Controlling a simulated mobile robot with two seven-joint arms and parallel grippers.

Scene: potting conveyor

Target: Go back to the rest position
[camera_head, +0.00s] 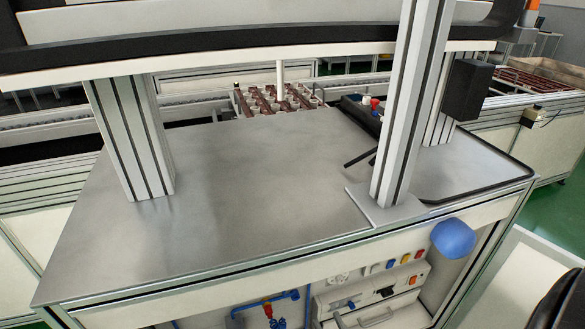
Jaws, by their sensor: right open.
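A dark part at the lower right corner appears to be my right gripper (562,302), cut off by the picture edge. It is open, and I see nothing held in it. It is apart from the grey metal worktable (265,190), to the right of and below its front edge. My left gripper is not in view.
Two aluminium posts (132,140) (408,110) rise from the worktable under a wide overhead beam (240,50). A blue rounded part (453,238) shows by the front right edge. Brown trays (278,99) lie behind. The worktable's middle is clear.

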